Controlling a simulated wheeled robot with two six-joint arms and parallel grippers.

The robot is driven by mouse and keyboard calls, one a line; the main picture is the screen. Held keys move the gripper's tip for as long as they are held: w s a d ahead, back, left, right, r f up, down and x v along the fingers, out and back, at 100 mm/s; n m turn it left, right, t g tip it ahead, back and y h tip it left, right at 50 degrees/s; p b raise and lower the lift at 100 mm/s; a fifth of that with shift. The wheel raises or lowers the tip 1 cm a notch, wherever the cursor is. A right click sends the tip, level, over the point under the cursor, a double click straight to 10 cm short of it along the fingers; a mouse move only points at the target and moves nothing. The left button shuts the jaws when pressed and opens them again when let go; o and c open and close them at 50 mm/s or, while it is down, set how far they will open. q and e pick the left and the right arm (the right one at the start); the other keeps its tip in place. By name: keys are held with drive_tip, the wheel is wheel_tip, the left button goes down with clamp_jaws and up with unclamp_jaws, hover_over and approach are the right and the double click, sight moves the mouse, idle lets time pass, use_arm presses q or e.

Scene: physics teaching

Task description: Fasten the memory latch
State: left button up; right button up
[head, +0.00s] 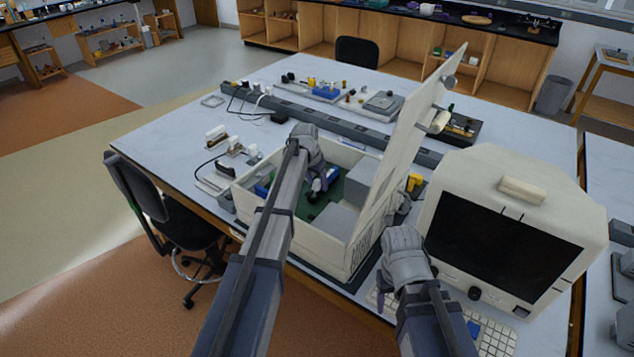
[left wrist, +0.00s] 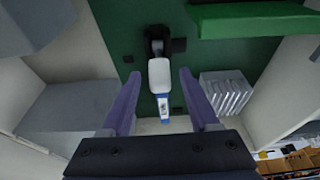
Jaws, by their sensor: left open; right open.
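An open beige computer case (head: 356,253) stands on the table with its lid tilted up at the right. Inside it is a green board (left wrist: 222,62). A white lever with a blue, labelled end (left wrist: 160,78), which looks like the memory latch, sits in a black mount (left wrist: 157,42) on the board. My left gripper (head: 316,182) is inside the case, open. In the left wrist view its purple fingers (left wrist: 158,86) stand either side of the lever, with gaps and no visible contact. The lever's exact tilt is hard to tell. My right gripper (head: 383,283) is open and empty, near the keyboard.
A beige monitor (head: 500,240) and a keyboard (head: 497,337) are at the right. Inside the case, grey boxes (left wrist: 70,115) and a finned block (left wrist: 226,92) flank the lever. The raised lid (head: 412,128) rises right of my left arm. Small parts lie on the table's left side.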

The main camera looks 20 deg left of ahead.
sight(313, 195)
use_arm(q)
drive_tip(key=p+v, duration=0.7)
drive_tip(key=shift+s+r, duration=0.15)
drive_tip(key=shift+r, duration=0.15)
use_arm(e)
wheel_tip(313, 195, up, 7)
drive_tip(key=shift+r, duration=0.2)
